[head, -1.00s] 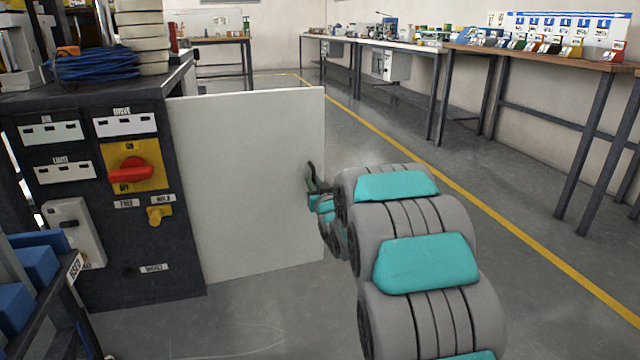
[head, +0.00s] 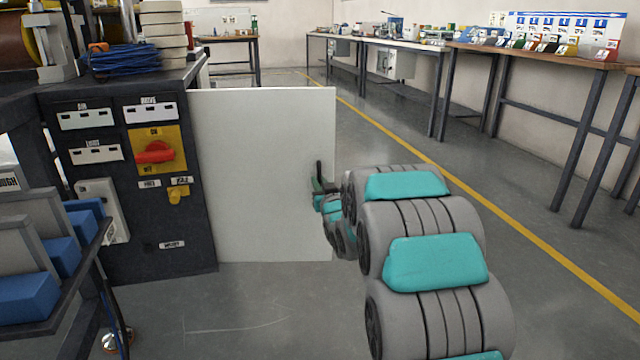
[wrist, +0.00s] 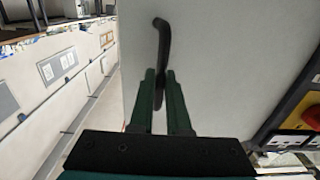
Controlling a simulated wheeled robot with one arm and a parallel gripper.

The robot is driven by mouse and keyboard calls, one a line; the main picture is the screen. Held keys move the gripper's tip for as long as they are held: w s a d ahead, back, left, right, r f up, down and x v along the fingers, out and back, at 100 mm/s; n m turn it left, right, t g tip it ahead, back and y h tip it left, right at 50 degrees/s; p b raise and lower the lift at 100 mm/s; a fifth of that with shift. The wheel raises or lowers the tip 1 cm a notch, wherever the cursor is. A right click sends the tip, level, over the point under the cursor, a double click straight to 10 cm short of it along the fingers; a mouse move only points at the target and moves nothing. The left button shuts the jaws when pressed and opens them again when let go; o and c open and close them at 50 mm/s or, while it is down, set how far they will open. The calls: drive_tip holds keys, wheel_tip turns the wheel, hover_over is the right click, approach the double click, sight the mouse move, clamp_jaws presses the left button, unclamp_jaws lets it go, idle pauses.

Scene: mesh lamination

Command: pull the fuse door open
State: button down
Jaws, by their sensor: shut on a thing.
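The fuse door (head: 265,170) is a large pale grey panel that stands swung out from the right edge of the dark cabinet (head: 135,215). Its broad face is toward the head camera. My gripper (head: 318,192) is at the door's free right edge, and the arm partly hides it. In the wrist view, the door (wrist: 225,60) fills the middle. Its black curved handle (wrist: 162,38) stands between the two green fingers of my gripper (wrist: 159,92), which are shut on it.
The cabinet front carries a red rotary switch (head: 155,152) on a yellow plate and a yellow knob (head: 179,194). A rack with blue bins (head: 28,298) stands at the lower left. Workbenches (head: 440,46) line the far wall. The floor right of the door is clear.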

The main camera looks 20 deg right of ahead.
drive_tip(key=c, duration=1.2)
unclamp_jaws()
drive_tip(key=shift+a, duration=0.25)
drive_tip(key=shift+o, duration=0.2)
drive_tip(key=s, duration=0.7)
drive_tip(key=shift+s+a+p, duration=0.2)
drive_tip(key=shift+s+p, duration=0.15)
